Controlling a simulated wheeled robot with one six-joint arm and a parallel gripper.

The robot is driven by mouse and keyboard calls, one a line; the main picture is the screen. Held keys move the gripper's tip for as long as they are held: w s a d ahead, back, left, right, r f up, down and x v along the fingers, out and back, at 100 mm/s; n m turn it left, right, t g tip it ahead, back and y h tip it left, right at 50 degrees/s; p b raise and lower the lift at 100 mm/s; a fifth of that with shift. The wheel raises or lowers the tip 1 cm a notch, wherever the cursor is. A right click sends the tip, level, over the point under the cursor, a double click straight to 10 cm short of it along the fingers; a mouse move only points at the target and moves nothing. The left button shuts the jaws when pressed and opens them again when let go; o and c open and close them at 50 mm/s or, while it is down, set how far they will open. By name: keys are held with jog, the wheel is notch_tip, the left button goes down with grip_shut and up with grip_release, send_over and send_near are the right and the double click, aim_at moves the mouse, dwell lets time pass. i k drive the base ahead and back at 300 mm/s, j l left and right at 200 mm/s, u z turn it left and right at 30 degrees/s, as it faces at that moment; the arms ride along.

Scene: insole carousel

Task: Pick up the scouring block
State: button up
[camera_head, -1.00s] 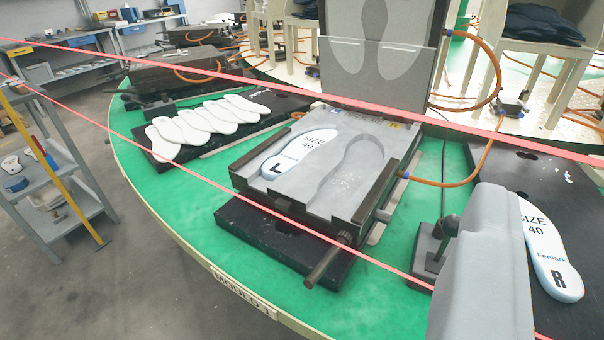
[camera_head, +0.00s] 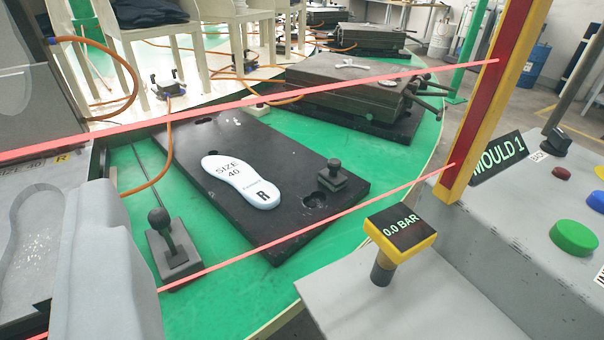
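A small dark block with a round knob on top (camera_head: 333,172) stands upright on a black plate (camera_head: 285,225), near the plate's right corner. It may be the scouring block, but I cannot tell for sure. It stands beside a round dark recess in the plate. No gripper fingers show in this view, so I cannot see whether they hold anything.
A white insole marked SIZE 40 R (camera_head: 240,181) lies on the plate. A knobbed lever (camera_head: 170,240) stands left of it. A yellow gauge (camera_head: 400,228) and button console (camera_head: 550,225) are right. Red beams cross the view.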

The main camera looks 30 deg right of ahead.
aim_at(330, 176)
jog(key=i+z, duration=0.2)
jog(key=z, duration=0.25)
jog(key=i+j+z, duration=0.15)
jog(key=z, duration=0.25)
jog(key=i+j+z, duration=0.15)
jog(key=z, duration=0.3)
jog(key=j, duration=0.1)
